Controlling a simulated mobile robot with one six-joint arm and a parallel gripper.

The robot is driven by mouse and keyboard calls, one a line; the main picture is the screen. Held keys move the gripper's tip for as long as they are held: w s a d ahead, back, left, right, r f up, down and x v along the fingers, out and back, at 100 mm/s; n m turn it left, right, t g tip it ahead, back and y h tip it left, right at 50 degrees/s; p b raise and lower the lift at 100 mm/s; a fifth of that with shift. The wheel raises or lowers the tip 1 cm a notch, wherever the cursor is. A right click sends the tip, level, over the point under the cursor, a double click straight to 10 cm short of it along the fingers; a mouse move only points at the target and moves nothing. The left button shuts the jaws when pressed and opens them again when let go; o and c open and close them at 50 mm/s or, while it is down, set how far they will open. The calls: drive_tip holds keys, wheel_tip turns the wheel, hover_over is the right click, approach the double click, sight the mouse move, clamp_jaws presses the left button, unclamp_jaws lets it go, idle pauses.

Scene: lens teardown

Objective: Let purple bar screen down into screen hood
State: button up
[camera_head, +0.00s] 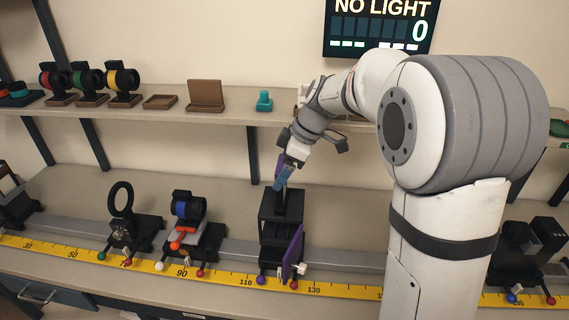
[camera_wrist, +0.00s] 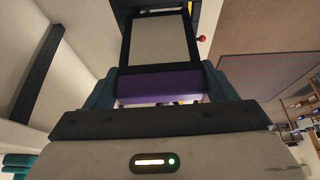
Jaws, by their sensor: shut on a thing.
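My gripper (camera_head: 283,178) points down over the black screen hood (camera_head: 268,238) on the rail in the head view. In the wrist view, my gripper's blue fingers (camera_wrist: 160,86) are shut on the purple bar (camera_wrist: 158,88) of the purple bar screen. The screen's pale, black-framed panel (camera_wrist: 160,42) extends away beyond the bar. In the head view, a little purple (camera_head: 279,166) shows beside the fingers, and a dark piece below them meets the hood's top. I cannot tell how deep the screen sits in the hood.
A purple plate (camera_head: 292,252) stands at the hood's right front. A blue-ringed holder (camera_head: 188,208) and a black ring stand (camera_head: 121,200) are left on the rail. A yellow scale (camera_head: 220,278) runs along the front. The shelf (camera_head: 225,112) behind holds ringed lenses and a brown tray.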

sight(285, 192)
wheel_tip(285, 192, down, 6)
drive_tip(key=b, duration=0.2)
drive_tip(key=shift+f+b, duration=0.15)
drive_tip(key=shift+b, duration=0.15)
drive_tip(key=shift+f+b, duration=0.8)
drive_tip(key=shift+b, duration=0.15)
drive_tip(key=shift+d+b, duration=0.1)
drive_tip(key=shift+b, duration=0.55)
idle(0.6)
drive_tip(key=shift+f, duration=0.2)
idle(0.4)
drive_tip(key=o, duration=1)
drive_tip(key=shift+o, duration=0.2)
